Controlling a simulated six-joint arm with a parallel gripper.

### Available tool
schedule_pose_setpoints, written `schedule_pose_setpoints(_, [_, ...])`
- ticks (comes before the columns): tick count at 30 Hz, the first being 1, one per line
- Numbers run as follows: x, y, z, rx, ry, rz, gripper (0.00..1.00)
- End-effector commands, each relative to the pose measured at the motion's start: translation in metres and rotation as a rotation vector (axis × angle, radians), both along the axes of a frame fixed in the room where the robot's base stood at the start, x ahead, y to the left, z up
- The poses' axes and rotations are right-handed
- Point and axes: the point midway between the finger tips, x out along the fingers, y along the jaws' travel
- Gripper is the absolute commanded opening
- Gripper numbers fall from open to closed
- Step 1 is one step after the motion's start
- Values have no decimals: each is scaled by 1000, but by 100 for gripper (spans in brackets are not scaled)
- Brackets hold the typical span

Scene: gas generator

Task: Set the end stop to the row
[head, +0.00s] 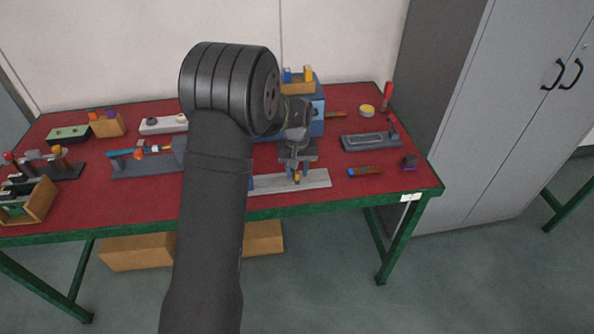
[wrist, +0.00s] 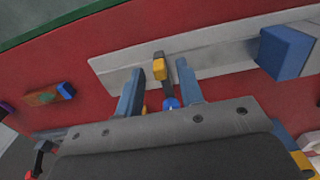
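A light grey plate (head: 318,180) lies near the front edge of the table; in the wrist view it (wrist: 220,48) runs across the top. A small dark upright piece with a yellow block (wrist: 160,69) is at this plate; I cannot tell for sure whether it is the end stop. My gripper (head: 297,172) points down over the plate. In the wrist view my gripper (wrist: 160,72) has its two blue fingers apart on either side of the dark piece, with gaps showing. A blue block (wrist: 286,50) sits on the plate, apart from the fingers. The row cannot be made out.
The red table top (head: 225,205) has several fixtures behind and left of my arm. A grey tray (head: 370,141), a small coloured bar (head: 364,171) and a dark purple block (head: 409,162) lie to the right. A wooden box (head: 35,203) stands at the front left.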

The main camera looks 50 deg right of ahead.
Motion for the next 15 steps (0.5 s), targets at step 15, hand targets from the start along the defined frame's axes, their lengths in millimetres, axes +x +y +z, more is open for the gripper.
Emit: schedule_pose_setpoints(15, [0,0,-5,-1,-1,0,3])
